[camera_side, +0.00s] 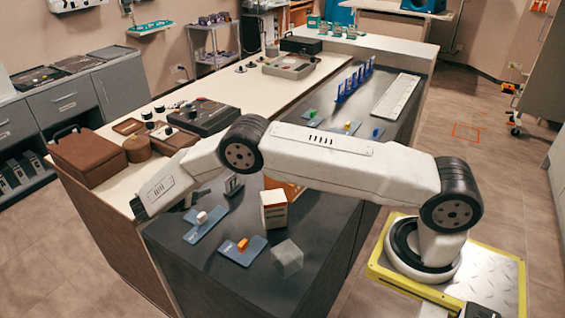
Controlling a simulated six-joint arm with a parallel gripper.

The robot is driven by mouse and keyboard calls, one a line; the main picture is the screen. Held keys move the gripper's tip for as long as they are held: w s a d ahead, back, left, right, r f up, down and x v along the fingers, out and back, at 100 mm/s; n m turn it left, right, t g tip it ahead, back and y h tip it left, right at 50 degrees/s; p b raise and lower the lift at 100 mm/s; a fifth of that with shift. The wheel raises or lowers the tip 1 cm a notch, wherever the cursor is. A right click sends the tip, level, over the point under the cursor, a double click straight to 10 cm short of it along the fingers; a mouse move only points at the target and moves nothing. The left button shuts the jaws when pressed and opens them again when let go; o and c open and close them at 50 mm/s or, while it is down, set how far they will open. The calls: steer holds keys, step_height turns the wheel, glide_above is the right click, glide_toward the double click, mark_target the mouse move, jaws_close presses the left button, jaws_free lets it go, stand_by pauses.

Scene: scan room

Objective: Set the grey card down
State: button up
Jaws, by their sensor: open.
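My gripper (138,208) is at the lower left end of my arm, over the near left edge of the counter. It is small and dark in this view, its fingers are hard to make out, and I see nothing held in it. I cannot pick out the grey card for certain. A small dark grey piece with a pale mark (233,184) stands on the dark counter top, partly behind my arm. Two flat blue-grey plates lie in front of it: one (193,236) bears a white piece, the other (254,253) an orange piece.
A white box with print (275,210) and a translucent grey cube (288,257) stand on the dark counter (215,290). A brown case (88,157) and dark devices stand on the pale ledge at left. A blue rack (355,80) and a white strip (397,97) are farther back.

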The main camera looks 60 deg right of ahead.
steer(key=shift+d, duration=0.1)
stand_by(0.3)
steer(key=s+r+m+t+y, duration=0.1)
steer(key=s+r+m+y, duration=0.3)
steer(key=s, duration=0.5)
steer(key=s+r+m+y, duration=0.4)
steer(key=s+m+y, duration=0.1)
steer(key=s+m, duration=0.3)
steer(key=s+r+m+t+y, duration=0.1)
steer(key=s+r+m+y, duration=0.3)
steer(key=s, duration=0.6)
steer(key=shift+s+d+m+t, duration=0.25)
steer(key=shift+s+m+t, duration=0.1)
steer(key=shift+m, duration=0.65)
